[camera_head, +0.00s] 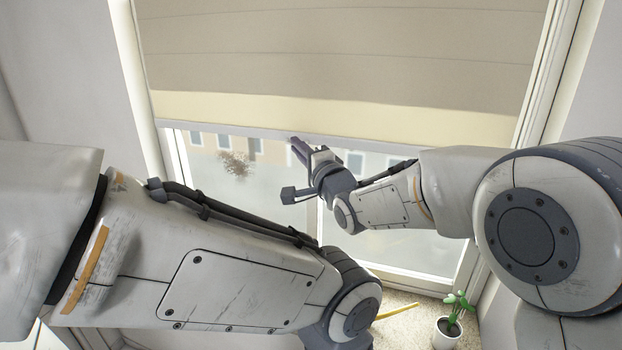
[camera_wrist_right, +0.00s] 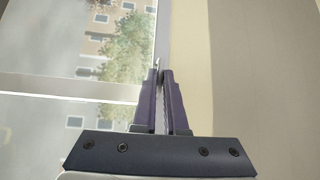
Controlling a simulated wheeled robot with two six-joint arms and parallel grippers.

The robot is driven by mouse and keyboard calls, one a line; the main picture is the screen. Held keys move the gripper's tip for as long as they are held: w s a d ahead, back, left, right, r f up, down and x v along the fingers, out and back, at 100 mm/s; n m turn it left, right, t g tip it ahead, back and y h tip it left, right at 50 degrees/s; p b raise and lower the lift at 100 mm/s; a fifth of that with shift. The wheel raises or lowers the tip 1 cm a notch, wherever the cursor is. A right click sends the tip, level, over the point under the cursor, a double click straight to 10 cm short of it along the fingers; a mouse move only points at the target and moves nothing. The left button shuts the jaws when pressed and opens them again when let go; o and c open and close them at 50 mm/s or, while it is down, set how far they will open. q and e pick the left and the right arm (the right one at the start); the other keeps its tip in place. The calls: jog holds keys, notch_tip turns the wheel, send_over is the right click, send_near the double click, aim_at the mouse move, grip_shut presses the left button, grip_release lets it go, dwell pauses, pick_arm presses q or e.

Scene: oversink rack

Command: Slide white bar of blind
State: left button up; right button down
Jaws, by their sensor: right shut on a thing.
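The blind (camera_head: 340,50) hangs over the upper part of the window, with a pale cream band low down. Its white bar (camera_head: 225,129) runs along the bottom edge and looks light grey in the shade. My right gripper (camera_head: 296,144) is at this bar near its middle. In the right wrist view the dark purple fingers (camera_wrist_right: 161,82) are close together and shut on the bar (camera_wrist_right: 166,30), which runs up between the fingertips. My left arm crosses the lower left of the head view; its gripper is out of frame.
Window glass (camera_head: 245,200) shows below the blind, with buildings and foliage outside. A potted plant (camera_head: 447,331) stands on the speckled surface at the lower right. A yellow stick-like thing (camera_head: 397,311) lies to its left. White window frame sides (camera_head: 548,75) flank the blind.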

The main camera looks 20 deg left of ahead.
jog(key=p, duration=0.3)
send_near(299, 106)
jog(key=a+r, duration=0.1)
jog(key=w+a, duration=0.1)
jog(key=a, duration=0.1)
jog(key=w+a+r, duration=0.1)
jog(key=a, duration=0.1)
jog(key=shift+a+r, duration=0.2)
jog(key=shift+r, duration=0.1)
jog(key=c, duration=1)
grip_release()
jog(key=shift+o, duration=0.2)
jog(key=shift+f, duration=0.1)
jog(key=shift+s+d+b, duration=0.1)
jog(key=shift+d+b, duration=0.05)
jog(key=shift+b, duration=0.2)
jog(key=b+v, duration=0.5)
jog(key=v, duration=0.5)
